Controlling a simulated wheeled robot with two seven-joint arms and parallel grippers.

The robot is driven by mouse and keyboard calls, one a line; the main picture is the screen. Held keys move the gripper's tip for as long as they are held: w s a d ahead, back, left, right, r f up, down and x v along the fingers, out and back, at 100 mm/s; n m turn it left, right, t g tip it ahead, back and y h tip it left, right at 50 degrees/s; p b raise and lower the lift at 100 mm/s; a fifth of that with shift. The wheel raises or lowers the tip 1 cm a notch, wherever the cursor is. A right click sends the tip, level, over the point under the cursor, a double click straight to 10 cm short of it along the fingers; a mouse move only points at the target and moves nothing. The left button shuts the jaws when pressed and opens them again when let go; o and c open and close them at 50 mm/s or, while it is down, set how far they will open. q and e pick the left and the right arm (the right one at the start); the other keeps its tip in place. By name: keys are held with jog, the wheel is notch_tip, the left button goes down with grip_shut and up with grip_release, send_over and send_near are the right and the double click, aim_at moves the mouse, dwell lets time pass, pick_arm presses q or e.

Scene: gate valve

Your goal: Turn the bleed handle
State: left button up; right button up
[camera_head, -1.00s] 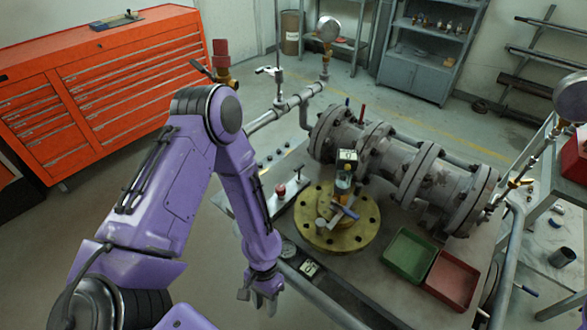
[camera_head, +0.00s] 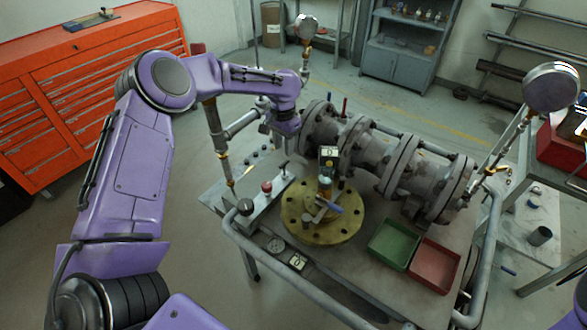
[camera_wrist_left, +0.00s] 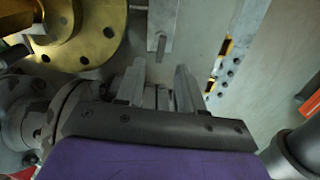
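My left arm reaches over the pipework at the back left of the bench. Its gripper (camera_head: 264,116) is partly hidden by the wrist in the head view. In the left wrist view the two fingers (camera_wrist_left: 158,80) are apart with nothing seen between them. The T-shaped handle on a riser, visible earlier at the left pipe, is hidden behind my arm now. A blue-handled lever (camera_head: 328,204) sits on the brass flange (camera_head: 345,228). I cannot tell for sure which handle is the bleed handle. My right gripper is not in view.
The grey flanged valve body (camera_head: 405,170) lies along the back of the bench. Green (camera_head: 394,245) and red (camera_head: 436,264) trays are at front right. A pressure gauge (camera_head: 551,86) stands far right. A metal plate with holes (camera_wrist_left: 228,60) is near the gripper in the wrist view.

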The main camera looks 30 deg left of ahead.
aim_at(284, 163)
pick_arm(q)
jog(key=shift+w+a+f, duration=0.1)
jog(key=shift+f, duration=0.15)
notch_tip(284, 163, down, 8)
jog(key=shift+f+p, duration=0.25)
jog(key=shift+p, duration=0.9)
jog(key=shift+f, duration=0.65)
grip_shut()
